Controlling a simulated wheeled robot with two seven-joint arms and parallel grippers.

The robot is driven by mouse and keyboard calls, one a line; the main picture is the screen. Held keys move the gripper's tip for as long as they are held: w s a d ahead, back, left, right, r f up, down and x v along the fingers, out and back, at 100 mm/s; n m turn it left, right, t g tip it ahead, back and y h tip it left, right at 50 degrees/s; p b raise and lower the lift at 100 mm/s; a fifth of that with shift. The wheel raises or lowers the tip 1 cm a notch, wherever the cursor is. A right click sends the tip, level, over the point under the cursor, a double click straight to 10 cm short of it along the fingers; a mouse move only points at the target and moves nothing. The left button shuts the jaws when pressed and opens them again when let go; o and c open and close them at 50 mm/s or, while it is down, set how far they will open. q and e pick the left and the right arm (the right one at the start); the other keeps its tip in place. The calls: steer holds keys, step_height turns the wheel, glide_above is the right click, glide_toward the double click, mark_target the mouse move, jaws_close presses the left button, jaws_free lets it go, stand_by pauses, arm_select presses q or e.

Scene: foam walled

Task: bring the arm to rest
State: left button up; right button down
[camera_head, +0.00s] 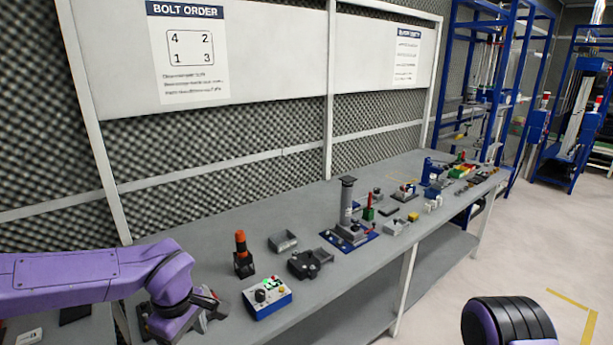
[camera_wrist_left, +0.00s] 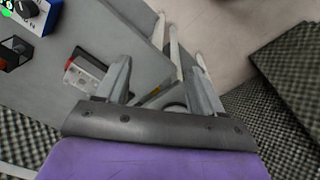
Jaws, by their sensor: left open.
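My purple left arm comes in from the left in the head view, and its gripper (camera_head: 212,308) is low over the near left part of the grey workbench (camera_head: 215,230). In the left wrist view the two fingers of the left gripper (camera_wrist_left: 160,82) stand apart with nothing held between them. The bench edge and floor show beyond the fingers. A black and purple part of my own body shows at the bottom right of the head view. My right gripper is not seen.
A blue-and-white control box (camera_head: 267,297) stands just right of the left gripper. Behind it are an orange-topped tool (camera_head: 241,250), a black fixture (camera_head: 309,263) and a grey tray (camera_head: 283,241). A tall grey column (camera_head: 347,205) stands farther along the bench. Blue racks (camera_head: 500,85) stand beyond.

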arm_select(q)
steer(key=s+a+f+n+t+y+b, duration=0.1)
steer(key=a+f+n+t+y+b, duration=0.25)
steer(key=f, duration=1.05)
steer(key=s+a+f+m+b, duration=0.2)
steer(key=s+f+m, duration=0.3)
steer(key=s+f, duration=0.6)
steer(key=s+a+f+m+b, duration=0.1)
steer(key=s+f+m+b, duration=0.2)
steer(key=s+f+m, duration=0.3)
steer(key=s+f+g, duration=0.1)
steer(key=s+f, duration=0.4)
steer(key=s, duration=0.3)
steer(key=shift+a+f, duration=0.35)
steer(key=shift+f, duration=0.05)
steer(key=shift+s+h, duration=0.1)
steer(key=shift+h, duration=0.15)
